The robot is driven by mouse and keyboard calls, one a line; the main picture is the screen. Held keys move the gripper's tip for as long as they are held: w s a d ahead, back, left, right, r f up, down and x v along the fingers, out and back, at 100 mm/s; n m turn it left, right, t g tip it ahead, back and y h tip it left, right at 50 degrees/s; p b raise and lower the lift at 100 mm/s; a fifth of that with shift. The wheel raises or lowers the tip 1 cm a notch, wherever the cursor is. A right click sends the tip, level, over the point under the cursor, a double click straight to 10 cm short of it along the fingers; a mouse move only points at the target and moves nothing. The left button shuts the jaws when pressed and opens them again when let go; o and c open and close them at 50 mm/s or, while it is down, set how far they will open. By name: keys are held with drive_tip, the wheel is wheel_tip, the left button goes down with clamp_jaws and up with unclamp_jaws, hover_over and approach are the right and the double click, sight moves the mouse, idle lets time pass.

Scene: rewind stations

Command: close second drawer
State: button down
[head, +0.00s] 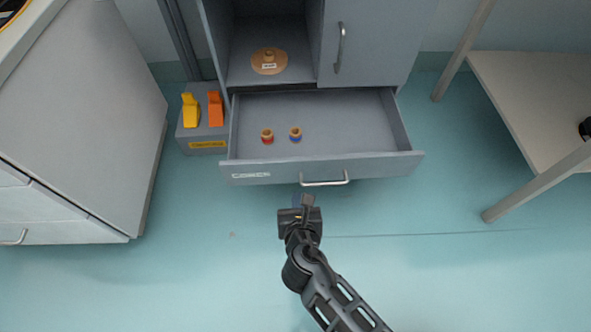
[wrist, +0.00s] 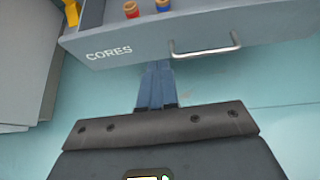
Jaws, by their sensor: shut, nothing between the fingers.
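A grey drawer (head: 318,166) stands pulled out from a grey cabinet (head: 370,50) in the head view. Its front, labelled CORES, also shows in the wrist view (wrist: 140,50). The drawer has a silver bar handle (head: 324,182), which shows in the wrist view too (wrist: 205,51). Inside lie a red-banded core (head: 267,136) and a blue-banded core (head: 295,134). My gripper (head: 303,200) is shut and empty, just in front of the drawer front, near the handle's left end. In the wrist view its blue-grey fingers (wrist: 156,84) are together below the drawer front. Whether they touch it I cannot tell.
A grey block (head: 205,140) with yellow and orange items stands left of the drawer. A light cabinet (head: 80,110) fills the left side. A beige table (head: 535,95) with legs stands at right. The teal floor in front of the drawer is clear.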

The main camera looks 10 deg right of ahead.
drive_tip(key=b, duration=0.5)
approach(294, 163)
wheel_tip(294, 163, down, 4)
drive_tip(key=w, duration=0.4)
drive_tip(key=shift+w+d+r, duration=0.1)
drive_tip(key=shift+w+r, duration=0.1)
drive_tip(key=shift+w, duration=0.05)
drive_tip(key=shift+w+r+b, duration=0.1)
drive_tip(key=shift+w+b, duration=0.25)
drive_tip(key=shift+w, duration=0.2)
